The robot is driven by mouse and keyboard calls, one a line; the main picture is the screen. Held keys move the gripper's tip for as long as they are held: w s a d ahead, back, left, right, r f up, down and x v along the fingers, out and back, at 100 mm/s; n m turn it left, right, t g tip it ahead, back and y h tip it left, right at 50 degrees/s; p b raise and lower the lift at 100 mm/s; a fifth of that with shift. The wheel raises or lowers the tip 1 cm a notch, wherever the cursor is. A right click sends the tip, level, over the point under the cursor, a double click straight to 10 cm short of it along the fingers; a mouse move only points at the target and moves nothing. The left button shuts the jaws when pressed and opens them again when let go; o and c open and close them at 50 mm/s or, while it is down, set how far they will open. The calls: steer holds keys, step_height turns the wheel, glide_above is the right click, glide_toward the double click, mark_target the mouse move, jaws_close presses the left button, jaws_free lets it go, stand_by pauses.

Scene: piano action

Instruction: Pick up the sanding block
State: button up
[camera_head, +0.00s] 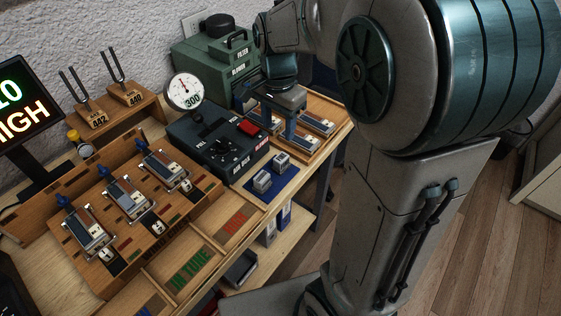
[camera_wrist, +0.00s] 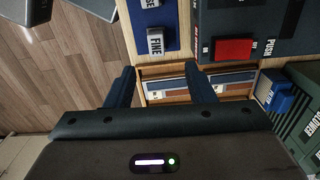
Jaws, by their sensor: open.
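Two small grey blocks with white labels sit on a blue mat (camera_head: 285,186) at the table's front edge, apart from each other. In the wrist view one block reads FINE (camera_wrist: 156,42), and the other (camera_wrist: 150,3), cut by the top edge, shows only the letters "SE". Both blocks also show in the head view, one at the left (camera_head: 262,181) and one at the right (camera_head: 281,163). My gripper (camera_wrist: 160,70) is open and empty. In the head view my gripper (camera_head: 278,122) is over the wooden tray, behind and right of the blocks, touching neither.
The wooden tray (camera_head: 335,112) holds several metal reed pieces. A dark device (camera_head: 205,145) with a dial gauge and red switch (camera_wrist: 233,50) stands beside the mat. A green box (camera_head: 215,55) is behind. A wooden rack (camera_head: 100,265) holds several reed pieces at left.

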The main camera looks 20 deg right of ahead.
mark_target(281, 157)
step_height(281, 157, down, 6)
steer(key=shift+f, duration=0.15)
steer(key=f, duration=0.5)
steer(key=shift+s+d+f+b, duration=0.1)
steer(key=shift+s+d+b, duration=0.05)
steer(key=shift+d+b, duration=0.15)
jaws_close()
